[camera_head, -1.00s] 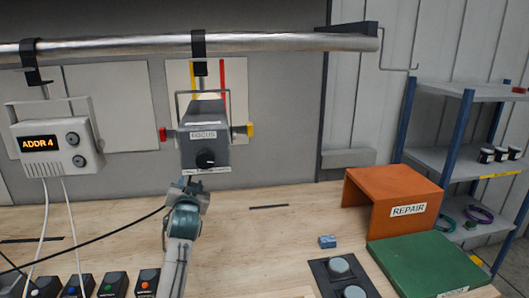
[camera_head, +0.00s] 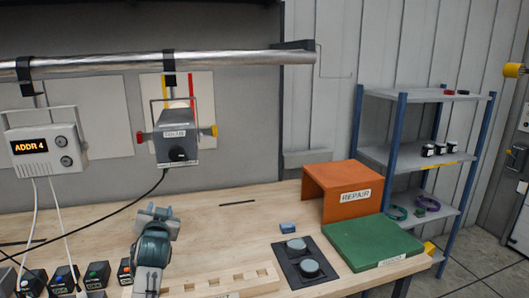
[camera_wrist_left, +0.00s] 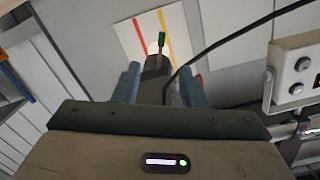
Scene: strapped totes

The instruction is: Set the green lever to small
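The grey FOCUS lamp box (camera_head: 177,140) hangs from the pipe in the head view, with a black knob on its front, a red knob at left and a yellow knob at right. I cannot make out the green lever in the head view. In the left wrist view a green lever (camera_wrist_left: 162,40) stands out against a pale panel, above the dark box (camera_wrist_left: 154,66). My left gripper (camera_head: 158,212) is below and apart from the box. In the wrist view its two fingers (camera_wrist_left: 160,75) are spread, with nothing gripped between them. My right gripper is out of view.
A white ADDR 4 box (camera_head: 45,148) hangs at left. A black cable loops from the FOCUS box. An orange REPAIR stand (camera_head: 330,190), a green board (camera_head: 370,242) and a black two-button pad (camera_head: 305,262) are at right. Several small dark boxes sit front left.

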